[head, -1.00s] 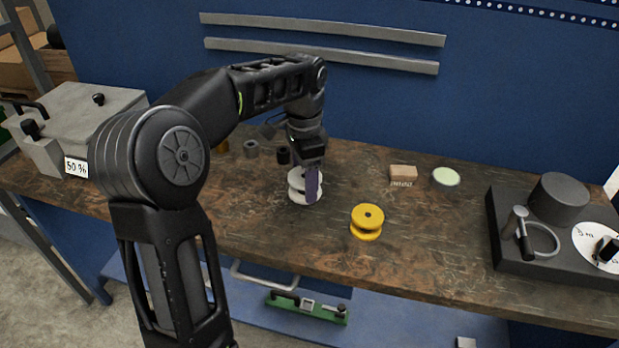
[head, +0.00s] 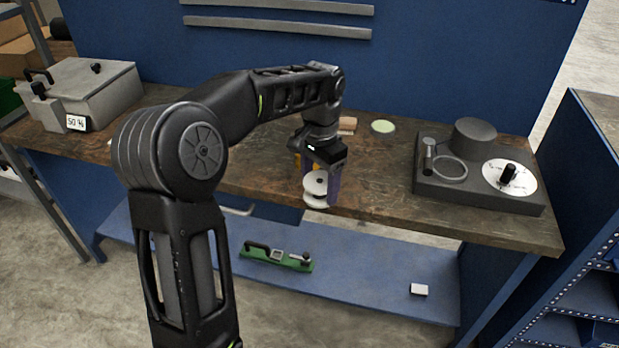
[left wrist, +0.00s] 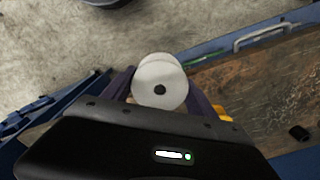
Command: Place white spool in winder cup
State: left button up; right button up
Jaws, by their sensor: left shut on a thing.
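The white spool (head: 316,186) is held between the fingers of my left gripper (head: 322,192), by the table's front edge in the head view. In the left wrist view the spool (left wrist: 160,82) faces the camera, its dark centre hole showing, with a finger on each side and floor behind it. A dark machine (head: 430,188), apparently the winder, stands at the right of the table, apart from the spool. It has a short cylinder (head: 475,137), a ring (head: 450,168) and a white dial (head: 508,178). I cannot tell which part is the cup. My right gripper is out of view.
A yellow thing (left wrist: 222,112) peeks out behind a finger in the left wrist view. A pale green disc (head: 383,126) and a wooden block (head: 347,125) lie at the back. A grey box (head: 95,90) stands at the left. The tabletop before the machine is clear.

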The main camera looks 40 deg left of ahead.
pick_arm(q)
jog(key=w+d+f+n, duration=0.1)
jog(key=d+f, duration=0.2)
jog(key=d, duration=0.4)
jog(key=w+d+f+n, duration=0.1)
jog(key=d+f, duration=0.3)
jog(key=d, duration=0.4)
jog(key=shift+f+n, duration=0.15)
jog(key=shift+n, duration=0.45)
jog(key=shift+d, duration=0.1)
